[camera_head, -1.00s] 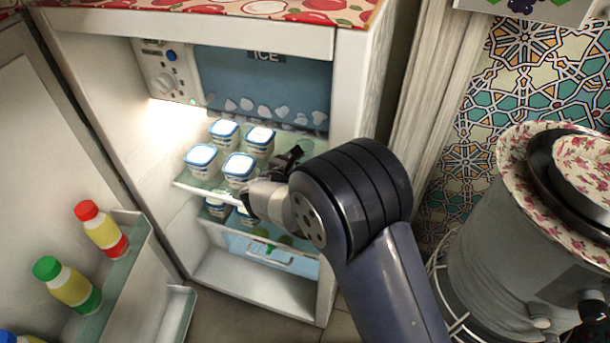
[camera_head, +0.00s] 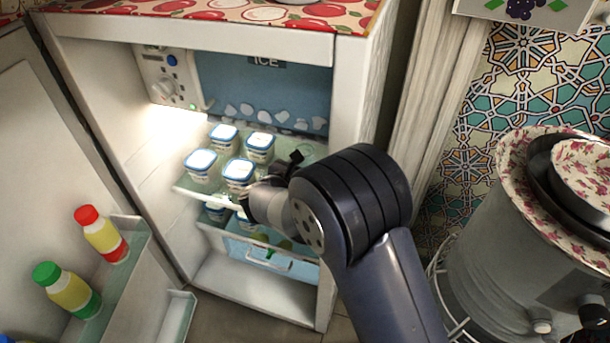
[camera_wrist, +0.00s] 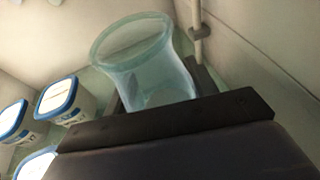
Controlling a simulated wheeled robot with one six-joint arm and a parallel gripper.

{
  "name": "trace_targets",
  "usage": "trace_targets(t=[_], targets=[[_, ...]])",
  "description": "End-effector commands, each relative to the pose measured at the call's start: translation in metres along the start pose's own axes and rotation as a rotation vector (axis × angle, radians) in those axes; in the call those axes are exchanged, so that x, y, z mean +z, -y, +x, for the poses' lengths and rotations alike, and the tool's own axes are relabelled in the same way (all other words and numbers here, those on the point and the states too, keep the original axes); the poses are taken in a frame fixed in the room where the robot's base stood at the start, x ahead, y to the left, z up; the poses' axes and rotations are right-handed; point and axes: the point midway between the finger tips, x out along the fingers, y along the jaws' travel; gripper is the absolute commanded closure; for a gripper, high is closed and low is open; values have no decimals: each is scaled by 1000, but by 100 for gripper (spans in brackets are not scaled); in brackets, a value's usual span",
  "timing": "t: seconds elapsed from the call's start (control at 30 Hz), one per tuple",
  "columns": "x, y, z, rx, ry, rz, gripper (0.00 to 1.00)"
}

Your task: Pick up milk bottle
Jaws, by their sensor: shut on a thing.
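A clear, pale blue-green glass vessel (camera_wrist: 140,55) with a wide open mouth fills the upper middle of the wrist view; I take it for the milk bottle. It looks empty and leans in that view. The dark jaws of my gripper (camera_wrist: 165,103) are shut on its lower part, one in front of it and one behind. In the head view my gripper (camera_head: 282,172) is inside the fridge, at the right of the shelf with the tubs. My arm hides most of the bottle there.
Several white tubs with blue rims (camera_head: 239,172) stand close on the left. They also show in the wrist view (camera_wrist: 60,100). The fridge's right wall (camera_head: 345,100) is near my arm. The open door's rack (camera_head: 120,270) holds red-capped and green-capped bottles. A samovar (camera_head: 500,250) stands at right.

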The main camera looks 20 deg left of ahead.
Motion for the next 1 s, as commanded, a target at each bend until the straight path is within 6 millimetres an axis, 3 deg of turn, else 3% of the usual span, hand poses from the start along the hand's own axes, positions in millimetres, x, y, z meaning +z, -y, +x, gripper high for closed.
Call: trace_targets(t=[0.37,0.77,1.0], targets=[[6,0,-2,0,1,2,79],[37,0,-11,1,2,2,79],[28,-1,-36,3,0,-1,79]])
